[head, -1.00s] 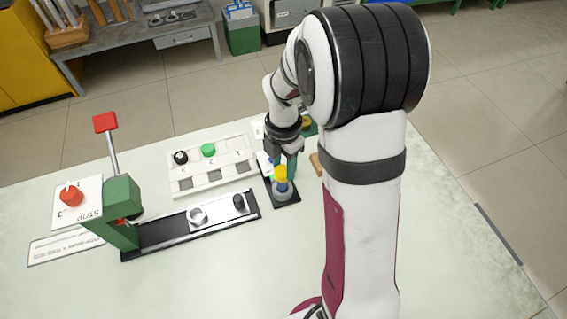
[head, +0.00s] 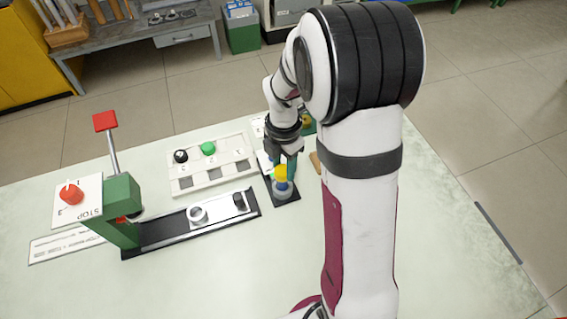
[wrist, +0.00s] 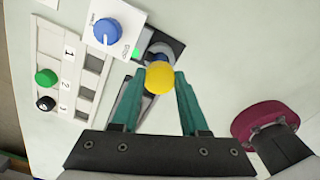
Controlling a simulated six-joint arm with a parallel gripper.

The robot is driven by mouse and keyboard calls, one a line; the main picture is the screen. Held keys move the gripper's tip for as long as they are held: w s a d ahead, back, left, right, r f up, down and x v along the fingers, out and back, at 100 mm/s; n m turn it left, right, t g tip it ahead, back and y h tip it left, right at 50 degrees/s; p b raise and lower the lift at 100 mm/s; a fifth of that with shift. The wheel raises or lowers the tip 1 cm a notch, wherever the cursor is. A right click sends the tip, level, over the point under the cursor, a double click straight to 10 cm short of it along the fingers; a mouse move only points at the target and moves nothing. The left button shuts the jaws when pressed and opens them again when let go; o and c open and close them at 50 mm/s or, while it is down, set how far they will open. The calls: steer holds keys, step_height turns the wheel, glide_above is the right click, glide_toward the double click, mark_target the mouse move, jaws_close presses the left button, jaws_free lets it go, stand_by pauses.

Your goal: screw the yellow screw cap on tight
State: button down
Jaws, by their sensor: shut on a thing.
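The yellow screw cap (head: 281,171) sits on top of a blue piece (head: 281,184), which stands upright in a grey holder (head: 283,193) on a black base plate (head: 289,198). My gripper (wrist: 159,84) has its two green fingers shut on the cap, one on each side, in the wrist view. The fingers come down over the cap from above. In the wrist view the cap hides most of the blue piece, and I cannot tell how far it is threaded on.
A white panel with a blue knob (wrist: 107,31) and a green light (wrist: 136,53) is close by. A white tray (head: 190,190) holds a black and a green round piece. A black rail (head: 160,238) and a green lever stand (head: 122,205) are left. The front table is clear.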

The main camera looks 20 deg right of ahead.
steer(key=shift+f, duration=0.1)
steer(key=shift+c, duration=1.8)
jaws_free()
steer(key=shift+o, duration=0.4)
steer(key=shift+o, duration=1.2)
steer(key=shift+r, duration=4.1)
